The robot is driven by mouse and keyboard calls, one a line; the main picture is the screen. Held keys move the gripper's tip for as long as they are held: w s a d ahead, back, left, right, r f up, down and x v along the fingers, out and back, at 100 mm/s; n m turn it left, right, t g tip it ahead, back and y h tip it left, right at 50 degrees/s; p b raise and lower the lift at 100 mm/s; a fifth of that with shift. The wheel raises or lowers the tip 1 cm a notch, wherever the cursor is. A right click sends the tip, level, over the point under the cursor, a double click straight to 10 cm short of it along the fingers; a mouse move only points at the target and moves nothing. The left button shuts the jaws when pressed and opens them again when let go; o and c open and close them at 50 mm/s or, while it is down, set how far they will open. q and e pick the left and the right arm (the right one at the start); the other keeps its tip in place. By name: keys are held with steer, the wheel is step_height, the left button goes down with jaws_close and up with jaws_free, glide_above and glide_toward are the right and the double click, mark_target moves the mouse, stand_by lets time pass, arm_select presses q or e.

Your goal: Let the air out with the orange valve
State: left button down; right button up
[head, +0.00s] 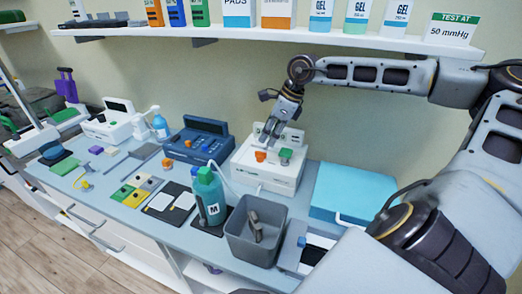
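A white unit (262,180) stands on the bench below the shelf. An orange valve (260,156) sits on its top, with a green knob (285,153) to its right. My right gripper (268,134) points down just above and behind the orange valve, seemingly apart from it. Its fingers are small and overlap the unit's back panel, so I cannot tell how far they are spread. My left gripper is not in view.
A green-capped bottle (209,196) and a grey bin (256,238) with grey objects inside stand in front of the white unit. A blue box (350,190) is to its right. The shelf (260,34) above holds bottles, boxes and a "TEST AT 50 mmHg" sign (453,29).

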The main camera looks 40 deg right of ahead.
mark_target(264, 152)
steer(key=shift+w+f, duration=0.1)
steer(key=shift+f, duration=0.05)
steer(key=shift+x, duration=3.65)
steer(key=shift+c, duration=0.3)
jaws_close()
